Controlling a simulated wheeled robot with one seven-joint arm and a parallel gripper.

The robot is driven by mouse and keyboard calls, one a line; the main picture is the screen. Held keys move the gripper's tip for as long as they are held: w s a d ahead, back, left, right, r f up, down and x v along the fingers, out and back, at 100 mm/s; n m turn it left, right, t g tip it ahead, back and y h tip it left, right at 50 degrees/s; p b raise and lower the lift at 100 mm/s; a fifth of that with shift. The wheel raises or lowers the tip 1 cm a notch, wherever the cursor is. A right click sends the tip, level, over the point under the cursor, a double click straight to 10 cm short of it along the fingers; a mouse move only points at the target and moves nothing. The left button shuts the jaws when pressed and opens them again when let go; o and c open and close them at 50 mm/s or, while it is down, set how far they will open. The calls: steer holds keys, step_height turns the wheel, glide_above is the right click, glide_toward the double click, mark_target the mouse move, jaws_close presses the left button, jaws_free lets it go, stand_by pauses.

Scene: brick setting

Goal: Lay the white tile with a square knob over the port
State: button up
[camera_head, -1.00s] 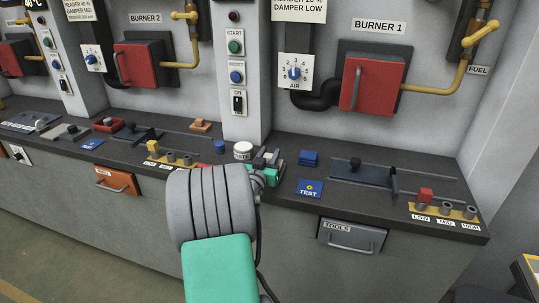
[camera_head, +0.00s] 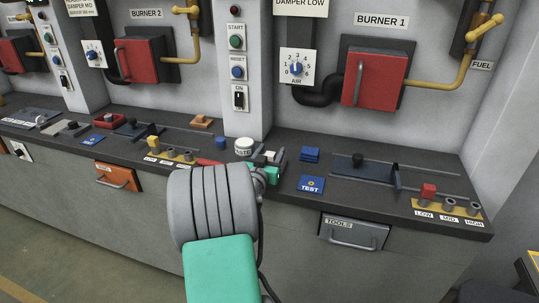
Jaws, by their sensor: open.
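My gripper (camera_head: 268,168) is above the bench just right of the white paste jar (camera_head: 244,146), partly hidden behind my own grey wrist. It is open; I cannot see anything held between the fingers. A small pale piece (camera_head: 269,156) shows right by the fingers. It may be the white tile, but it is too small and covered to make out a square knob, or whether the fingers touch it. I cannot pick out the port; it may be hidden behind my wrist and gripper.
Right of my gripper lie a blue stack (camera_head: 310,154) and a blue TEST plate (camera_head: 311,185). Further right are a dark lever slide (camera_head: 361,168) and a yellow rack (camera_head: 446,209) with a red block. An orange knobbed piece (camera_head: 202,121) and red tray (camera_head: 109,120) are left.

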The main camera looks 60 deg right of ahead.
steer(key=shift+r+p, duration=0.95)
steer(key=shift+p, duration=0.15)
steer(key=a, duration=0.1)
steer(key=a+f+b, duration=0.1)
steer(key=shift+s+a+f+b, duration=0.1)
steer(key=shift+a+b, duration=0.2)
steer(key=s+a+b, duration=0.2)
steer(key=a, duration=0.7)
steer(key=w+a+f+n+t+y, duration=0.1)
steer(key=w+a+f+n+y, duration=0.35)
steer(key=a, duration=0.75)
steer(key=w+a+f+n+t+y, duration=0.1)
steer(key=w+a+f+n+y, duration=0.1)
steer(key=w+a+f+y, duration=0.65)
steer(key=s+a+r+n+g+y, duration=0.1)
steer(key=s+a+n, duration=0.1)
steer(key=a, duration=0.6)
steer(key=s+a+n+g+y, duration=0.1)
steer(key=a+n, duration=0.3)
steer(key=a, duration=0.4)
steer(key=s+a+r+n+y, duration=0.1)
steer(key=s+a+n+y, duration=0.1)
steer(key=a, duration=0.6)
steer(key=shift+s+a+r+n+g+y, duration=0.3)
steer(key=shift+s+n+g+y, duration=0.1)
steer(key=shift+s+n, duration=0.5)
